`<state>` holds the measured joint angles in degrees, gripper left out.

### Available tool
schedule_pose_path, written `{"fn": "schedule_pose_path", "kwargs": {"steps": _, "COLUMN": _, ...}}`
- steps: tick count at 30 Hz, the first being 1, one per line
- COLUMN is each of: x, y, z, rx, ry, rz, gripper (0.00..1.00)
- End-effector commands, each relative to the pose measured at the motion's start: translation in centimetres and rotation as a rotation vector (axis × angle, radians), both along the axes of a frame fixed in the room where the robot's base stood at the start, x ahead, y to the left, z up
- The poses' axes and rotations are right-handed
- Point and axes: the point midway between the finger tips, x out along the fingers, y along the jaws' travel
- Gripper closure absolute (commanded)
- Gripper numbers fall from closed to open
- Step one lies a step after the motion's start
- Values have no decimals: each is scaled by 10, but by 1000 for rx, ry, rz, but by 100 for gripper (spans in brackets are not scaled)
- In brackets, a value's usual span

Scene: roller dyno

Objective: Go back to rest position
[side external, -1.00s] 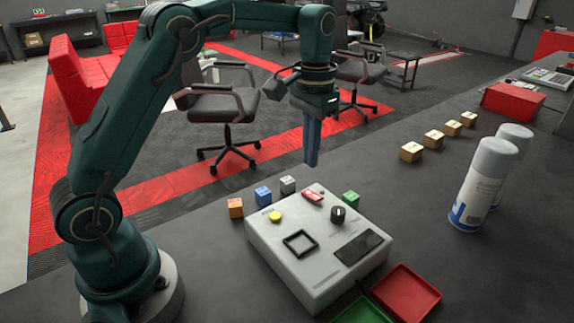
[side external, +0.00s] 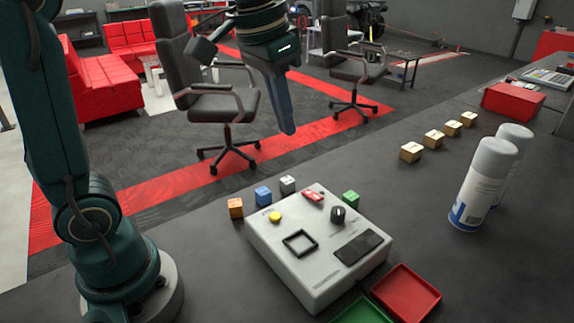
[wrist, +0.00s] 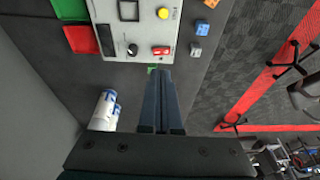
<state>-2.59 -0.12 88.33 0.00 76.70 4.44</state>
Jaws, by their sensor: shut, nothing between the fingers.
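My gripper (side external: 289,130) hangs in the air above and behind the white control box, well clear of the table. Its fingers are shut and empty, tilted slightly to the lower right in the side view. In the wrist view the shut fingers (wrist: 160,72) point toward the box edge. The control box (side external: 310,287) carries a yellow button (side external: 275,217), a red switch (side external: 313,197), a black knob (side external: 338,214), a square frame and a dark screen.
Orange (side external: 236,208), blue (side external: 263,196), grey (side external: 288,184) and green (side external: 351,200) cubes lie around the box. Red (side external: 436,294) and green (side external: 362,313) trays sit in front. Several wooden cubes (side external: 411,152), spray cans (side external: 483,185) and a red box (side external: 513,103) stand at right.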

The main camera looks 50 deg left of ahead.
Motion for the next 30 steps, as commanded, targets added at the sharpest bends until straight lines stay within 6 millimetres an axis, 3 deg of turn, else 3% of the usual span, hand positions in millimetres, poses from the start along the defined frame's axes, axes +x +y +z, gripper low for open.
{"fn": "schedule_pose_path", "kwargs": {"steps": 7, "x": -59, "y": -8, "z": -1, "rx": -3, "ry": -127, "rz": -4, "gripper": 100}}
{"fn": "schedule_pose_path", "kwargs": {"steps": 15, "x": -107, "y": -12, "z": -42, "rx": -14, "ry": -220, "rz": 6, "gripper": 100}}
{"fn": "schedule_pose_path", "kwargs": {"steps": 22, "x": -119, "y": -12, "z": -70, "rx": -22, "ry": -211, "rz": 22, "gripper": 100}}
{"fn": "schedule_pose_path", "kwargs": {"steps": 30, "x": -117, "y": -12, "z": -70, "rx": -22, "ry": -219, "rz": 23, "gripper": 100}}
